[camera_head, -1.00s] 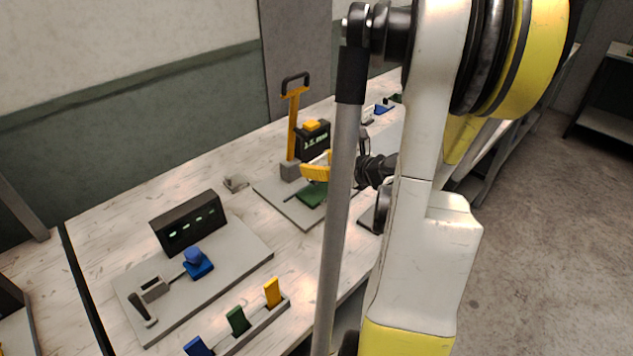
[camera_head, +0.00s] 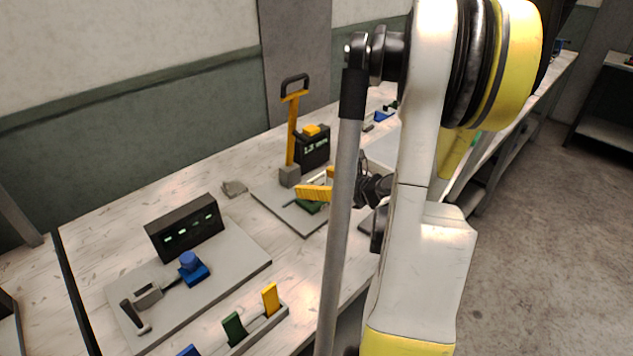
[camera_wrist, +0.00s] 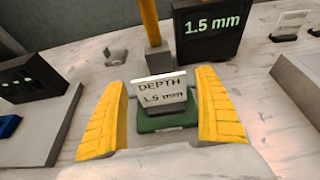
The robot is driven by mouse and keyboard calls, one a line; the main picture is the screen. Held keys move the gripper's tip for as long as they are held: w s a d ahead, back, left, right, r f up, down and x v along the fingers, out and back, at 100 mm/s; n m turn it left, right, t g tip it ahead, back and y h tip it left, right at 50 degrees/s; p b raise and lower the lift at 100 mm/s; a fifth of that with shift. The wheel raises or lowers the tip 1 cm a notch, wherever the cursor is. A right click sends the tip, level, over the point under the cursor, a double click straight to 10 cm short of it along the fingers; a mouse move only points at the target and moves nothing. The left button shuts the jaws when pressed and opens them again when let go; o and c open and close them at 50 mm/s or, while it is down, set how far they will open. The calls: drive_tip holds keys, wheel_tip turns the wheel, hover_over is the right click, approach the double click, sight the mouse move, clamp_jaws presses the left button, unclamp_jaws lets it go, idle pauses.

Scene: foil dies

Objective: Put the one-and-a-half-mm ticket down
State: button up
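The white ticket (camera_wrist: 162,92) reads "DEPTH 1.5 mm" and stands slightly tilted on a green block (camera_wrist: 168,121) in the wrist view. My gripper (camera_wrist: 162,80) is open, with one yellow finger on each side of the ticket and a visible gap at both. In the head view my gripper (camera_head: 314,192) is low over the grey plate, just above the green block (camera_head: 309,207). My own arm hides part of that area, and I cannot make out the ticket there.
A dark display (camera_wrist: 208,32) reading "1.5 mm" and a yellow-handled lever (camera_head: 292,130) stand behind the block. At left, another plate holds a dark display (camera_head: 185,228) and a blue-knobbed piece (camera_head: 192,268). A rack (camera_head: 262,328) with blue, green and yellow pieces is in front.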

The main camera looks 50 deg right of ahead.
drive_tip(key=shift+s+r+p, duration=0.15)
drive_tip(key=shift+r+p, duration=0.15)
drive_tip(key=p+v, duration=0.3)
drive_tip(key=v, duration=0.9)
drive_tip(key=w+a+n+g+y, duration=0.1)
drive_tip(key=w+a+n+g, duration=0.3)
drive_tip(key=a+n, duration=0.55)
drive_tip(key=w+a+n+g+y, duration=0.1)
drive_tip(key=w+a+n+y, duration=0.1)
drive_tip(key=w+a+n, duration=0.5)
drive_tip(key=s+a+r+n, duration=0.2)
drive_tip(key=a+n, duration=0.6)
drive_tip(key=n, duration=0.2)
drive_tip(key=s+a+r+n+g+h, duration=0.1)
drive_tip(key=s+a+r+n, duration=0.1)
drive_tip(key=a+n, duration=0.7)
drive_tip(key=shift+s+a+r+n+h, duration=0.3)
drive_tip(key=shift+s+r+n, duration=0.1)
drive_tip(key=shift+s+n, duration=0.45)
